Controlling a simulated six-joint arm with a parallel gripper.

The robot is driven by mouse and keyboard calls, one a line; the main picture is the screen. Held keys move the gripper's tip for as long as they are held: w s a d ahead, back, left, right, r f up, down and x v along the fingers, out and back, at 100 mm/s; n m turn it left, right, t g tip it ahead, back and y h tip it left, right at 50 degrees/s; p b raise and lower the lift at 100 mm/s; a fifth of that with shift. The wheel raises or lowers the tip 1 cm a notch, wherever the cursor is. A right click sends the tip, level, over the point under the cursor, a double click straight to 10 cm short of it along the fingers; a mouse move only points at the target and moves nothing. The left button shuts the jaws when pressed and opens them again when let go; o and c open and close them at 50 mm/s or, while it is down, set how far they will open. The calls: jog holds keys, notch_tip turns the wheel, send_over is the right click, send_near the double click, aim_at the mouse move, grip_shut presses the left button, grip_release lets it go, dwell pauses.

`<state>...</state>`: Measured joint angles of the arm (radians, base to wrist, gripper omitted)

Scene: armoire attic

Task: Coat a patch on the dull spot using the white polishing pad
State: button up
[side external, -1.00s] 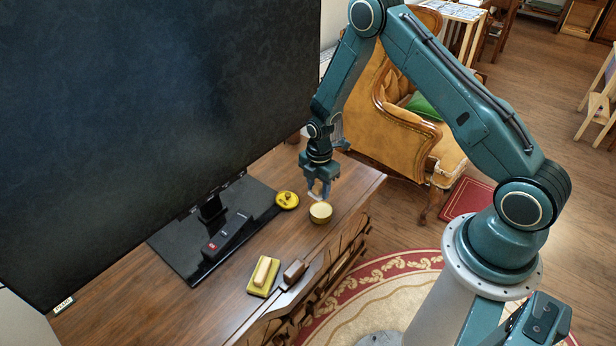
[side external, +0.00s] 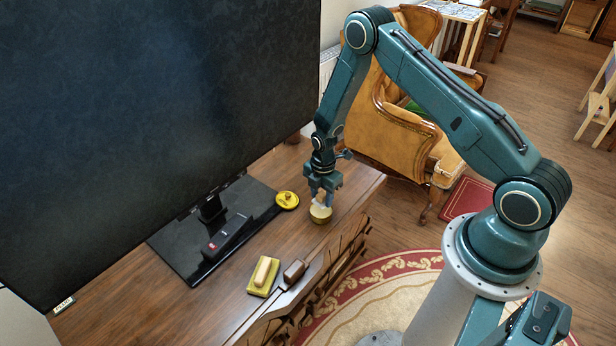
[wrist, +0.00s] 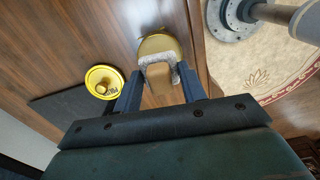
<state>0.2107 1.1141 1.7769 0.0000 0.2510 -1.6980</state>
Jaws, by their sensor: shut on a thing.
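My gripper (side external: 323,194) is shut on the white polishing pad (wrist: 158,72), a tan-backed block with a fuzzy pale edge, held between the two fingers in the wrist view. The pad is right at the mouth of a small round gold tin (side external: 320,217) on the wooden cabinet top. In the wrist view the tin (wrist: 155,45) shows partly behind the pad. I cannot tell whether the pad touches what is inside. I cannot make out the dull spot in either view.
A yellow lid (side external: 287,200) lies at the edge of the black screen stand (side external: 178,246). A yellow pad with a tan block (side external: 263,274) and a brown block (side external: 294,271) lie near the cabinet's front edge. The large screen (side external: 150,110) towers at left. Bare wood lies between.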

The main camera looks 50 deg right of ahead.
aim_at(322, 202)
jog(key=shift+f, duration=1.35)
jog(key=shift+f, duration=0.45)
dwell(1.4)
jog(key=shift+r, duration=0.15)
jog(key=shift+r, duration=3.45)
jog(key=shift+a+r, duration=0.1)
jog(key=shift+a+r+m, duration=0.35)
jog(key=shift+r+m, duration=0.35)
jog(key=shift+r, duration=0.05)
jog(key=s+a+r+m, duration=0.1)
jog(key=a+r+m, duration=0.3)
jog(key=r+m, duration=0.3)
jog(key=s+a+r+m, duration=0.2)
jog(key=a+r+m, duration=0.2)
jog(key=r+m, duration=0.4)
jog(key=shift+s+a+m, duration=0.2)
jog(key=shift+a+m, duration=0.05)
jog(key=shift+m, duration=0.05)
